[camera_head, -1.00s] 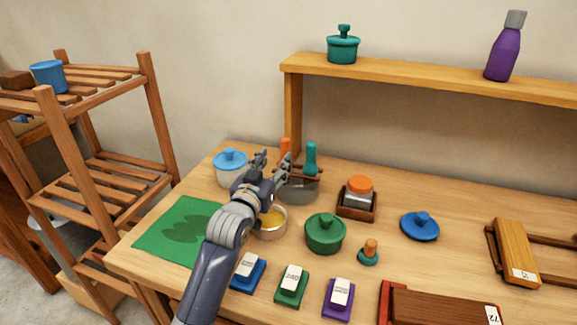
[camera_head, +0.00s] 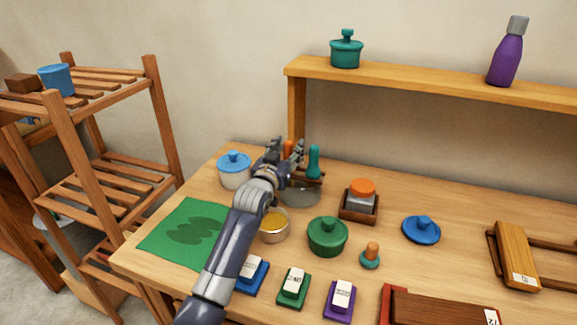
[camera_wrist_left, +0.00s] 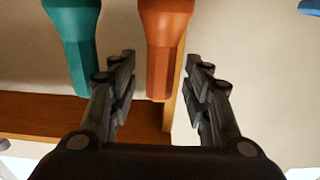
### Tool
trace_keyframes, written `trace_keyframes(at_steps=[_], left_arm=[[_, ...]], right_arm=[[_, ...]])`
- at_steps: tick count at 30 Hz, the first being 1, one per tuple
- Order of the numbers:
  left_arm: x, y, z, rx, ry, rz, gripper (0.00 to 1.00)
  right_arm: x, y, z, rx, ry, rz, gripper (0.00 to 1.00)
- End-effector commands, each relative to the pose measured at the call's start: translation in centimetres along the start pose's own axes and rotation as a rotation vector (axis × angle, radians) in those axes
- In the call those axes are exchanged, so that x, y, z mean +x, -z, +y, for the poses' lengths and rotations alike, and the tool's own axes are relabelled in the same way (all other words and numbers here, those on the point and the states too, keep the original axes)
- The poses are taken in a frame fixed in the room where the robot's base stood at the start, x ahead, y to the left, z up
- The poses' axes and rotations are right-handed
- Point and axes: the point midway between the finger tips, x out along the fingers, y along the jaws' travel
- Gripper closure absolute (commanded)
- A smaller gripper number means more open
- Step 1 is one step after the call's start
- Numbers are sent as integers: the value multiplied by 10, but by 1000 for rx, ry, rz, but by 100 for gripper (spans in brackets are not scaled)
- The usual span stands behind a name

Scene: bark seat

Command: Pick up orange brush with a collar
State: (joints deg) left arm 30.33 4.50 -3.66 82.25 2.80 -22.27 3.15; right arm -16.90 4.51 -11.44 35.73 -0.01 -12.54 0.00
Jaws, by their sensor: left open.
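The orange brush (camera_head: 289,150) stands upright at the back of the table, partly hidden behind my left gripper (camera_head: 286,150) in the head view. In the left wrist view its orange handle (camera_wrist_left: 165,45) is ahead of and between the open fingers of my left gripper (camera_wrist_left: 156,85), and no finger is seen closed on it. A teal-handled brush (camera_head: 314,162) stands just right of it, and its handle (camera_wrist_left: 74,45) shows to the left in the wrist view. The collar cannot be made out. My right gripper is not in view.
A wooden rack over a grey round dish (camera_head: 301,192) is by the brushes. A white pot with blue lid (camera_head: 234,170) stands left, a yellow-filled bowl (camera_head: 273,225) in front, a green pot (camera_head: 327,236) front right. The shelf post (camera_head: 297,108) is close behind.

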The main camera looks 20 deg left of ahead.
Motion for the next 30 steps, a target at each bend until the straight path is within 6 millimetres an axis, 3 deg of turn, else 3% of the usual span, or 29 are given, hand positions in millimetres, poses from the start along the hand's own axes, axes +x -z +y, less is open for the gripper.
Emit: trace_keyframes(at_steps=[11, 18, 30], left_arm=[[8, -1, 0, 0, 0, -1, 55], [8, 0, 0, 0, 0, -1, 100], [8, 8, 0, 1, 0, 3, 100]], right_arm=[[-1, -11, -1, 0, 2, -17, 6], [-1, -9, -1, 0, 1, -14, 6], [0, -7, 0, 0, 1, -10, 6]])
